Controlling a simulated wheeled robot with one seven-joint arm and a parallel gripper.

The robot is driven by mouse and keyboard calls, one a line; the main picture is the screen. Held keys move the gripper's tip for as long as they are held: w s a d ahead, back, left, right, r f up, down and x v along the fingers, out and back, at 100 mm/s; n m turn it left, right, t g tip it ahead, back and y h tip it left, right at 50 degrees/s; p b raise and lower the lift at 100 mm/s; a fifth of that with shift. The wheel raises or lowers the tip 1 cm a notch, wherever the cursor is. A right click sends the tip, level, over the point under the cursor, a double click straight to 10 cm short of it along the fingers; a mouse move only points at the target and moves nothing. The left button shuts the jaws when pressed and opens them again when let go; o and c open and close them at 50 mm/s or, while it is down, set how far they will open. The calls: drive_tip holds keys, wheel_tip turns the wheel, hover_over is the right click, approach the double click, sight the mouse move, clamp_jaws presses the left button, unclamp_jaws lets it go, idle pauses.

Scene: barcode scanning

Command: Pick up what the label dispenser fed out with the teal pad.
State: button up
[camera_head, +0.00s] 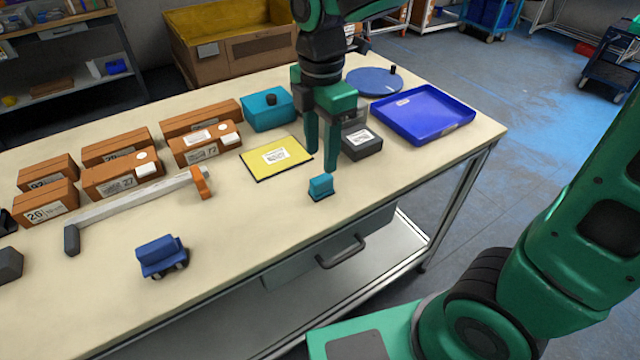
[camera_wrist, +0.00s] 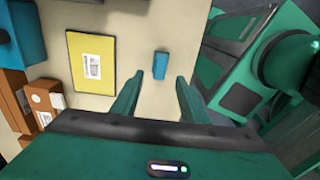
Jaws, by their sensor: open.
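The teal pad (camera_head: 320,187) is a small teal block standing alone near the table's front edge. It also shows in the wrist view (camera_wrist: 160,65), just beyond the fingertips. My gripper (camera_head: 320,160) is open and empty, pointing down above and slightly behind the pad, with no visible contact. Its fingers show in the wrist view (camera_wrist: 158,78). A dark grey box (camera_head: 368,151), which looks like the label dispenser, stands right of my gripper. A white label (camera_head: 360,137) shows on it; my gripper partly hides the box's back.
A yellow sheet with a printed label (camera_head: 290,166) lies left of my gripper. A teal box with a black knob (camera_head: 262,118), orange-brown boxes (camera_head: 115,180) and a blue tray (camera_head: 425,132) stand around. A long scraper-like tool (camera_head: 130,208) and a blue wheeled item (camera_head: 160,256) lie left.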

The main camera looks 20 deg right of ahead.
sight(321, 177)
wheel_tip(321, 177, down, 8)
drive_tip(key=shift+d+f, duration=0.1)
idle(0.4)
clamp_jaws()
drive_tip(key=shift+r, duration=0.65)
wheel_tip(321, 177, up, 3)
drive_tip(key=shift+w+f, duration=0.1)
drive_tip(key=shift+f, duration=0.05)
drive_tip(key=s+a+r, duration=0.7)
drive_tip(key=a, duration=0.2)
drive_tip(key=shift+s, duration=0.4)
